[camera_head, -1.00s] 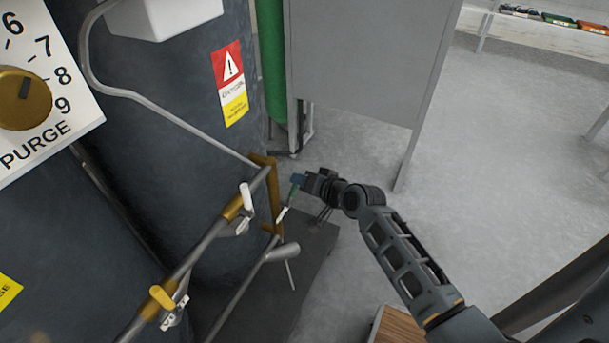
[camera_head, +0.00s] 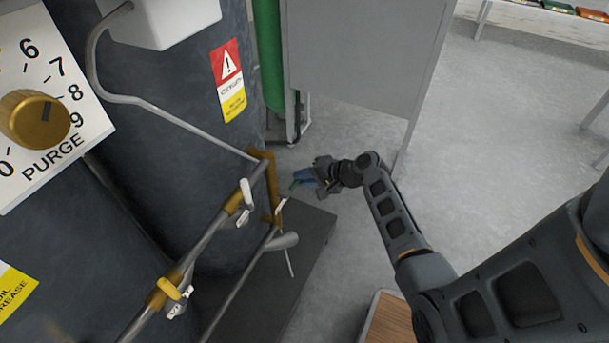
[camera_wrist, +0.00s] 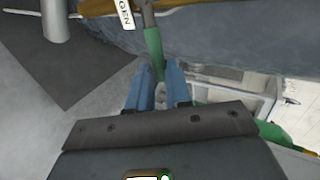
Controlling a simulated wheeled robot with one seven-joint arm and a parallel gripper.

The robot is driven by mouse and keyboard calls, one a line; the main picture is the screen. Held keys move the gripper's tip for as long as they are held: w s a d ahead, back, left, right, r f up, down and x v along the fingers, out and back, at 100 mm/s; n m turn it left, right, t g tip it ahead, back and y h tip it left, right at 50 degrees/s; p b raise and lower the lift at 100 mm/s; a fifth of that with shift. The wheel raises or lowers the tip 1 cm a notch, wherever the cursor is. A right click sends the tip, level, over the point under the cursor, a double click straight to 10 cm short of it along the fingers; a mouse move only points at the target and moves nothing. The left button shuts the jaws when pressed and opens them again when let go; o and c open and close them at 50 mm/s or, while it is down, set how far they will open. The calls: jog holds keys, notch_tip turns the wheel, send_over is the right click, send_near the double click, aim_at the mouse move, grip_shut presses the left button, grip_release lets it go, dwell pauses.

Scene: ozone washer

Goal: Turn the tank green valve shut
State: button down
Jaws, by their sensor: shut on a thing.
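The green valve handle (camera_wrist: 153,42) runs down between the blue fingers of my gripper (camera_wrist: 158,76) in the wrist view. The gripper is shut on it, and the fingers hide its lower end. The handle's upper end meets a metal stem on the brass pipework, beside a white tag (camera_wrist: 125,14). In the head view, my gripper (camera_head: 304,177) is at the right side of the brass pipe, and only a small piece of the green handle (camera_head: 296,185) shows. The dark tank (camera_head: 185,150) stands to the left.
Pipes with a white valve handle (camera_head: 246,192) and a yellow valve handle (camera_head: 170,288) run along the tank front. A brass purge knob (camera_head: 36,118) is at the left. A grey cabinet (camera_head: 365,60) stands behind my gripper. Open floor (camera_head: 480,140) lies to the right.

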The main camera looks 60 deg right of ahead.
jog(key=shift+f, duration=0.1)
dwell(0.3)
jog(key=c, duration=1)
grip_release()
jog(key=shift+c, duration=0.2)
jog(key=p+v, duration=0.1)
jog(key=v, duration=0.6)
jog(key=shift+s, duration=0.35)
